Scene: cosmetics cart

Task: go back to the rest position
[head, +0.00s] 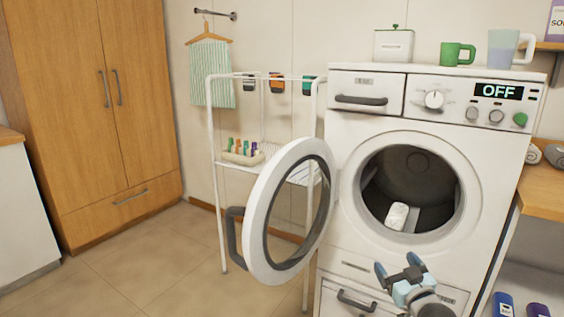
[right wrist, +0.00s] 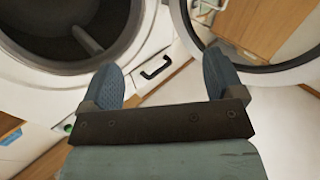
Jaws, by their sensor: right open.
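My right gripper (head: 399,274) is low in front of the washing machine (head: 350,215), below the drum opening. It is open with nothing between its fingers; in the right wrist view its two blue fingertips (right wrist: 163,82) stand wide apart. The machine's round door (head: 258,215) is swung open to the left. Inside the drum (head: 410,175) lies a white item (head: 397,215), which I cannot identify. The drum also shows at the upper left of the right wrist view (right wrist: 60,25). My left gripper is not in view.
A white rack (head: 213,150) with a tray of small coloured items (head: 242,153) stands behind the door. A wooden wardrobe (head: 95,110) is at the left. A shelf with bottles (head: 503,304) is at the lower right. The tiled floor (head: 140,255) at left is clear.

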